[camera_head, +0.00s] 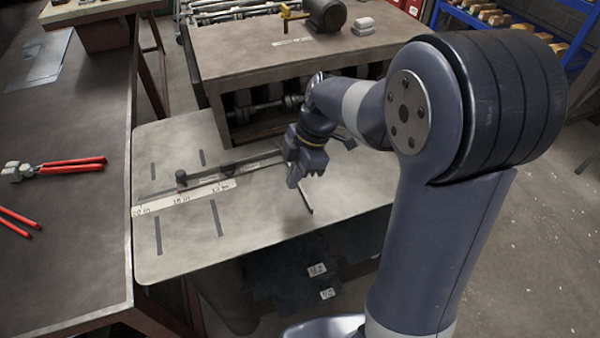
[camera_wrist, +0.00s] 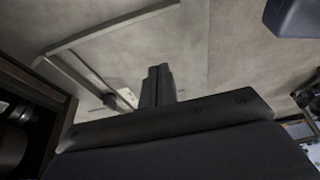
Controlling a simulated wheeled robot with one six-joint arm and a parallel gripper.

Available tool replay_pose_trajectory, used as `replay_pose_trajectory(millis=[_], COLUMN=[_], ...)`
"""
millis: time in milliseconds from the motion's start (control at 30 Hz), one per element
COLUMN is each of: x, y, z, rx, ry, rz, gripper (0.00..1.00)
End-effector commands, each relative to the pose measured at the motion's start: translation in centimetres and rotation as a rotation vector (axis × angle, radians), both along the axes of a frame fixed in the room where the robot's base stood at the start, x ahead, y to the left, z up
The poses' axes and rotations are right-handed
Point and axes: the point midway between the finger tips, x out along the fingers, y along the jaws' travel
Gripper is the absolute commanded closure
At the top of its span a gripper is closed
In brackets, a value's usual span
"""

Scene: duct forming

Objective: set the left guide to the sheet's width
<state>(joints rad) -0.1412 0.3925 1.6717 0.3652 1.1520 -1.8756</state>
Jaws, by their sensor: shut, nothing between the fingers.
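The feed table (camera_head: 260,228) is a pale grey plate with dark slots and an inch scale (camera_head: 182,199). A thin guide bar (camera_head: 150,195) with a dark knob (camera_head: 182,178) runs across it behind the scale; I cannot tell for certain that it is the left guide.
The forming machine (camera_head: 290,65) with rollers stands behind the table. Red-handled pliers (camera_head: 60,168) lie on the left bench (camera_head: 70,250). In the wrist view, an angled bar (camera_wrist: 125,25) crosses the plate. The front of the table is clear.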

Motion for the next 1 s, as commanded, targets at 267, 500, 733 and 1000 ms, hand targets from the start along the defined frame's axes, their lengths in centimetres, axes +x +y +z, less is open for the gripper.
replay_pose_trajectory(millis=[267,500,733,1000], x=[-0.7,0.1,0.4,0.5], y=[1.9,-0.2,-1.5,-1.6], z=[-5.7,-6.7,-6.8,-6.9], rx=[-0.001,0.001,0.001,0.001], ry=[0.008,0.002,0.002,0.001], rz=[-0.001,-0.007,-0.004,-0.003], gripper=[1.0,1.0,1.0,1.0])
